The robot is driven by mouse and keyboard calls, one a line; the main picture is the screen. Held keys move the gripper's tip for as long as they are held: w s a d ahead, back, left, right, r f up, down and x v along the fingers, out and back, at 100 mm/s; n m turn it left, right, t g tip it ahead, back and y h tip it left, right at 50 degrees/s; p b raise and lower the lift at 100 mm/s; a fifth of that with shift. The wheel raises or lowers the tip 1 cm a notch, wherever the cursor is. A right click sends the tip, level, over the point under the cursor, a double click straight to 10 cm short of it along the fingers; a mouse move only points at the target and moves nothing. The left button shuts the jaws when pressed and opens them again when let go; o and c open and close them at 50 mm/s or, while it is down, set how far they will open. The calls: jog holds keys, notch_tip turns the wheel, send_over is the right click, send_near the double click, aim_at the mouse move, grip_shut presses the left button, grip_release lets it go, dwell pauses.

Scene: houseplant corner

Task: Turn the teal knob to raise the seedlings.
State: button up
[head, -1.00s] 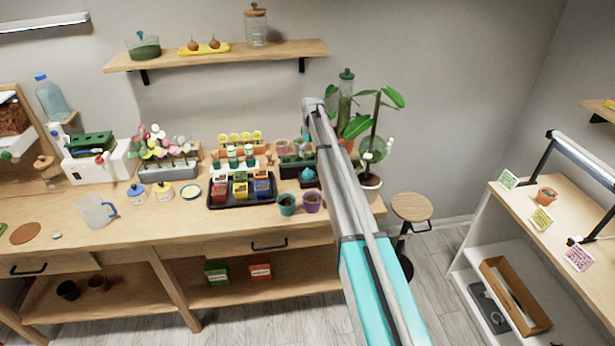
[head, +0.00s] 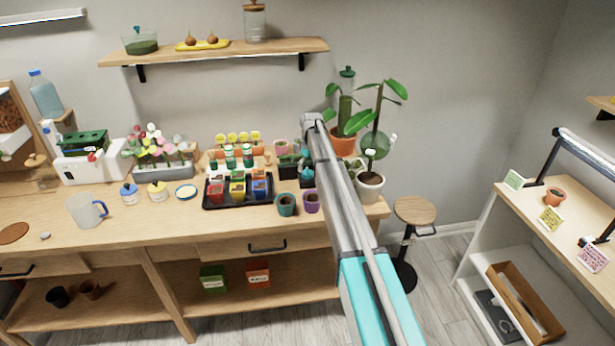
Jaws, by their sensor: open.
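A small teal piece (head: 306,174) shows on the bench, just left of my arm, beside a dark planter with green plants (head: 288,165). It may be the teal knob, but it is too small and partly covered to be sure. The plants in the dark planter may be the seedlings; I cannot tell. My arm reaches from the lower right up over the bench, its far end in front of the wall and plants. My gripper is not visible; the arm seems to hide it, so its distance from the teal piece cannot be seen.
A black tray (head: 238,205) of coloured pots, a teal pot (head: 286,204) and a purple pot (head: 312,201) stand near the bench front. A potted plant (head: 370,186) is right of my arm. A stool (head: 415,211) stands beyond the bench's right end.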

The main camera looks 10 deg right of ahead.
jog(key=shift+a+f+b, duration=0.1)
jog(key=shift+f+b, duration=0.65)
jog(key=shift+f, duration=0.2)
jog(key=c, duration=1.2)
jog(key=shift+o, duration=0.2)
